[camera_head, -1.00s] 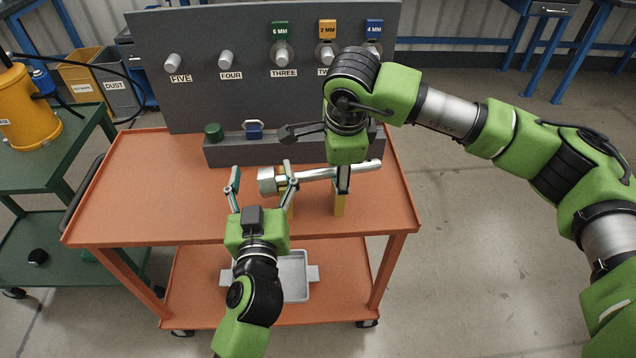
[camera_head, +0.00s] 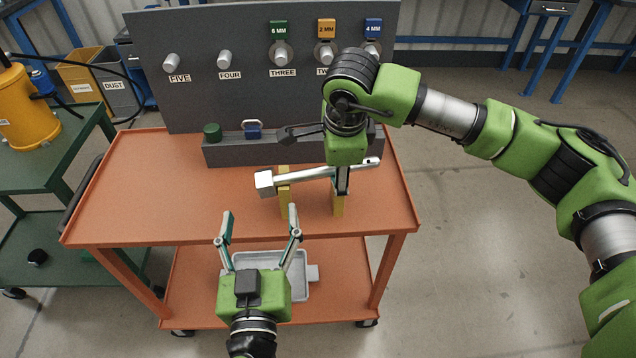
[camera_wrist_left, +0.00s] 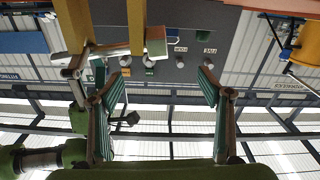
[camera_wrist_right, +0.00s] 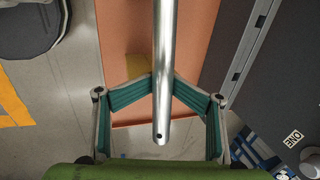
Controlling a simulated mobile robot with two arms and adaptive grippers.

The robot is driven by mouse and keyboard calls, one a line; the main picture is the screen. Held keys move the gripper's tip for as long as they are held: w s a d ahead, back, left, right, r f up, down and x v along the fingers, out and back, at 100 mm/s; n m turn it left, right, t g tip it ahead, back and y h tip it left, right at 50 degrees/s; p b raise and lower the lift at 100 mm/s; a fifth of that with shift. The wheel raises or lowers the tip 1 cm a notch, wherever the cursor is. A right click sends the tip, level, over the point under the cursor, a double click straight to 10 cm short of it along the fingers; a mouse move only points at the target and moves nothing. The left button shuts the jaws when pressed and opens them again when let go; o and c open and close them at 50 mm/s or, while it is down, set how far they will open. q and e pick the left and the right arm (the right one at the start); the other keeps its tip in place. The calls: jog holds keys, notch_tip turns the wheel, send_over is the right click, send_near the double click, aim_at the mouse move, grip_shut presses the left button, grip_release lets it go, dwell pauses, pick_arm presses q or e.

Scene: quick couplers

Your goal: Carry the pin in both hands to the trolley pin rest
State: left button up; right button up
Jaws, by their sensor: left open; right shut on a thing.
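The silver pin (camera_head: 305,175) lies nearly level across the trolley top, its square head at the left and its drilled end at the right. Two yellow posts of the pin rest, left (camera_head: 284,192) and right (camera_head: 338,200), stand under it; whether the pin touches both is hard to tell. My right gripper (camera_head: 343,178) is shut on the pin near its drilled end, and the right wrist view shows the shaft (camera_wrist_right: 163,70) between its fingers. My left gripper (camera_head: 261,226) is open and empty, in front of the pin and apart from it. The pin head also shows in the left wrist view (camera_wrist_left: 156,44).
The orange trolley (camera_head: 130,200) carries a grey panel (camera_head: 200,100) with numbered couplers and a grey ledge holding a green cap (camera_head: 212,131) and a blue padlock (camera_head: 253,130). A grey tray (camera_head: 296,285) is on the lower shelf. The trolley top's left side is clear.

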jog(key=shift+s+f, duration=0.45)
jog(key=shift+f, duration=0.15)
jog(key=o, duration=1.6)
jog(key=shift+w+d+r, duration=0.1)
jog(key=shift+w+r, duration=0.05)
jog(key=shift+w, duration=0.05)
jog(key=shift+r, duration=0.1)
jog(key=v, duration=1.2)
jog(key=shift+w+r, duration=0.25)
jog(key=shift+r, duration=0.15)
